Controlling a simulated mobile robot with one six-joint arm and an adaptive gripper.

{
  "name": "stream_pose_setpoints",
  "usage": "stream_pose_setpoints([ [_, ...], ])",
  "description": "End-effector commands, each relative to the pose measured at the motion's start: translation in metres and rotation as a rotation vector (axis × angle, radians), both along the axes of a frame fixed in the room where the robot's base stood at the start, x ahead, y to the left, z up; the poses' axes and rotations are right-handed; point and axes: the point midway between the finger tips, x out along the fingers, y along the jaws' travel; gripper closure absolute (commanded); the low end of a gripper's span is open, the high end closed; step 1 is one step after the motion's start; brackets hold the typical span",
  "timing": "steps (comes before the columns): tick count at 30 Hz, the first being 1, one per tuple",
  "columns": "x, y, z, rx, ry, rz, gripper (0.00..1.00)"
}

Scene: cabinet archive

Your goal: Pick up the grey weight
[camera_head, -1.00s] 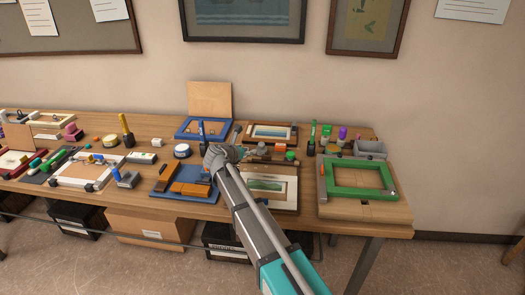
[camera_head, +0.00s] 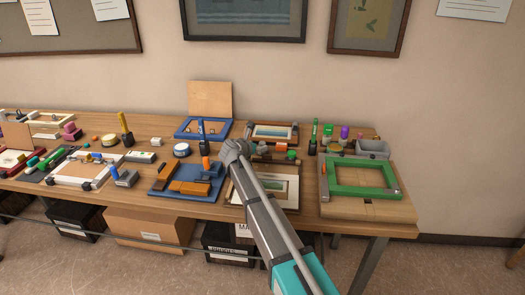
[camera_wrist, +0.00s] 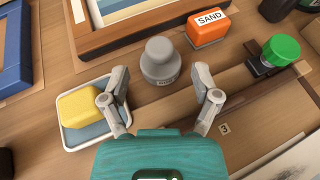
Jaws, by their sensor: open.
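The grey weight (camera_wrist: 161,62) stands upright on the wooden table, a round body with a knob on top and a small label on its side. It is in the upper middle of the wrist view. My gripper (camera_wrist: 163,82) is open, its two grey fingers apart, with the weight just beyond and between the fingertips. I cannot tell whether they touch it. In the head view my gripper (camera_head: 234,148) is over the middle of the table, and the weight is hidden or too small to make out behind my arm.
A yellow block in a white tray (camera_wrist: 68,136) lies close by the left finger. An orange block marked SAND (camera_wrist: 208,28) sits behind the weight to the right. A green-knobbed tool (camera_wrist: 280,50) is at right. A wooden frame (camera_wrist: 110,38) lies behind left.

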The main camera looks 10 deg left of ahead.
Motion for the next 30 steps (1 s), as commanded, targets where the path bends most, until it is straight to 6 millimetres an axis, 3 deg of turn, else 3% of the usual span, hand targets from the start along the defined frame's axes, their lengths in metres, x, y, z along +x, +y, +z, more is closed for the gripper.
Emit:
stream_pose_setpoints([
  [7,0.007,-0.003,-0.004,0.000,0.000,-0.002,0.20],
  [18,0.040,-0.018,-0.019,-0.001,0.000,-0.002,0.20],
  [30,0.045,-0.021,-0.020,0.000,0.000,-0.002,0.20],
])
